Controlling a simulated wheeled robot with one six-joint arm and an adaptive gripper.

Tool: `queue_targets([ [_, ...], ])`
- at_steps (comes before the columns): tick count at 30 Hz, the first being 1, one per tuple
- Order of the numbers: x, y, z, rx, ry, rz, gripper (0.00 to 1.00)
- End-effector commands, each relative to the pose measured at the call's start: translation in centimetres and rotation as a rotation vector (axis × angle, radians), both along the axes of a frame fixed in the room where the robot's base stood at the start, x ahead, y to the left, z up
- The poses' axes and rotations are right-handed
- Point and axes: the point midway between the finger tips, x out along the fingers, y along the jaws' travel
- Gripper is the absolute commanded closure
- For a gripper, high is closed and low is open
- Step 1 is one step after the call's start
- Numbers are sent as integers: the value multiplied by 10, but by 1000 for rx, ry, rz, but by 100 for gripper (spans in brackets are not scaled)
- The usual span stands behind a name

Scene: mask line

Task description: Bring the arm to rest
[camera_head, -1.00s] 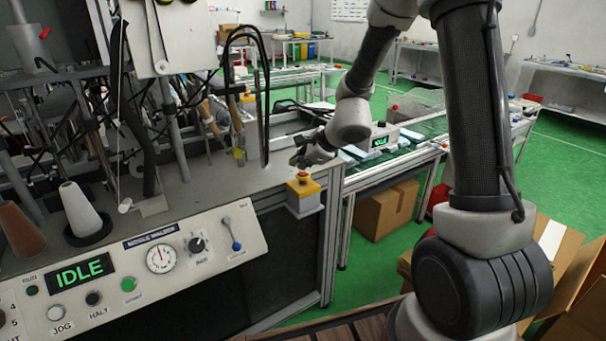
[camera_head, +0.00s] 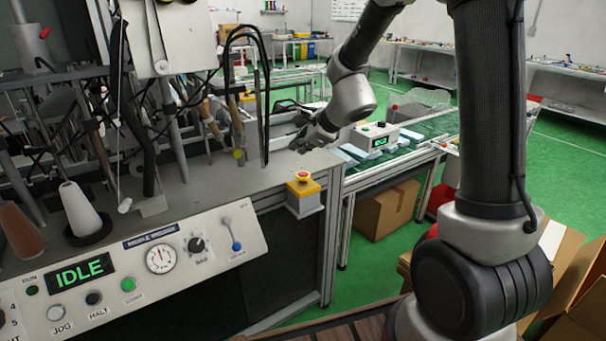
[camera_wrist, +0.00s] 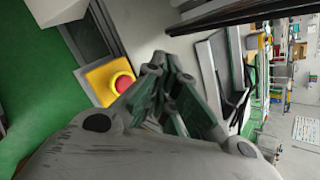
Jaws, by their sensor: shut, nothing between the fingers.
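My gripper (camera_head: 304,146) hangs above the right end of the machine's grey top, behind the yellow emergency-stop box. It is shut and empty. In the wrist view its fingers (camera_wrist: 160,72) are drawn together. The emergency-stop box (camera_head: 304,201) has a red button and sits at the machine's front right corner. It also shows in the wrist view (camera_wrist: 98,78), beside the fingertips. My arm reaches from the right side of the head view over to the machine.
The machine's control panel (camera_head: 205,257) reads IDLE. Thread cones (camera_head: 80,209) and thin rods stand on the left. Cardboard boxes (camera_head: 387,210) are on the green floor, which is partly clear at right.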

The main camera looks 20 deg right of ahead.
Motion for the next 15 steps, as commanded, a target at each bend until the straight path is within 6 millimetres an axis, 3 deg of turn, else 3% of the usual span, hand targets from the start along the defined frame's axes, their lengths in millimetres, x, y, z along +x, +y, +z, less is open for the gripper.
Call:
queue_targets([
  [11, 0, 0, 2, -7, -4, 8, 100],
  [15, -18, 9, -5, -82, -21, 207, 100],
])
